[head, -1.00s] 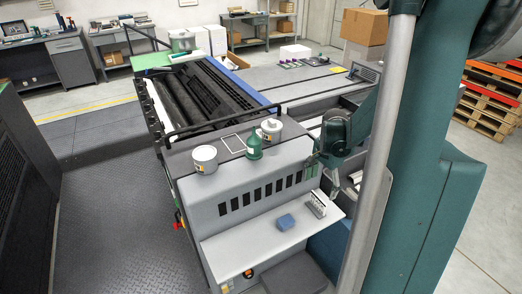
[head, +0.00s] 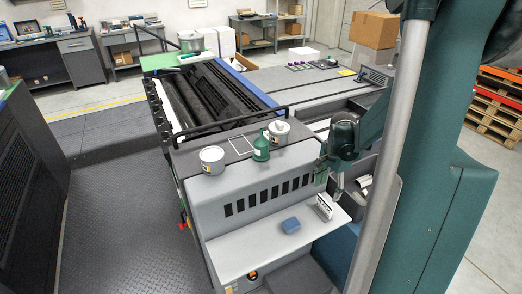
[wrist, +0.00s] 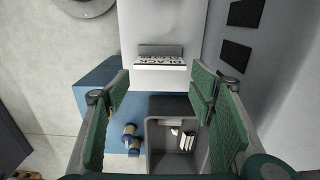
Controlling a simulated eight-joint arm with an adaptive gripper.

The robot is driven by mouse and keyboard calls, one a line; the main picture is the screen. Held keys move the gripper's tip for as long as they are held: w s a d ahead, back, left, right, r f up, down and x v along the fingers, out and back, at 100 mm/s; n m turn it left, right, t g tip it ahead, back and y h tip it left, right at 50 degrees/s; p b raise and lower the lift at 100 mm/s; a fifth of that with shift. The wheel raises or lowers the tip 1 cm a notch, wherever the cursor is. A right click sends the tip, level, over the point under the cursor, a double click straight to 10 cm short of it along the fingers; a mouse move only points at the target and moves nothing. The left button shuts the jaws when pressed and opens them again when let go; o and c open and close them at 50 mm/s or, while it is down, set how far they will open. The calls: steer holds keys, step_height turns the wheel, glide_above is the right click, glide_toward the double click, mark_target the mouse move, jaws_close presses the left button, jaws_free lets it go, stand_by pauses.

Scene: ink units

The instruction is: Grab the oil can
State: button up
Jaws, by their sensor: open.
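The oil can is most likely the small dark green can with a narrow top (head: 261,150). It stands upright on the grey top of the press unit, between two white tins, in the head view. I do not see it in the wrist view. My gripper (head: 331,184) hangs to the right of the can, near the right end of the unit's white shelf, and is apart from the can. In the wrist view my gripper (wrist: 163,118) has its two green fingers wide apart with nothing between them.
A white tin (head: 212,160) stands left of the can and another tin (head: 279,132) close behind its right side. A blue block (head: 290,225) and a lettered block (head: 324,206) lie on the white shelf (head: 245,255). A grey bin (wrist: 152,151) shows below my gripper.

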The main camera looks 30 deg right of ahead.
steer(key=shift+r, duration=0.1)
step_height(320, 180, up, 24)
steer(key=n+t+h+p, duration=0.2)
steer(key=n+h+p, duration=0.2)
steer(key=n+p, duration=0.55)
glide_above(260, 139)
steer(key=a+p, duration=0.1)
steer(key=p, duration=0.2)
steer(key=f+m, duration=0.1)
steer(key=s+f+m, duration=0.1)
steer(key=f+m, duration=0.1)
steer(key=shift+a, duration=0.2)
steer(key=shift+f+t, duration=0.3)
steer(key=shift+f, duration=0.3)
steer(key=shift+x, duration=1.3)
steer(key=shift+f, duration=0.1)
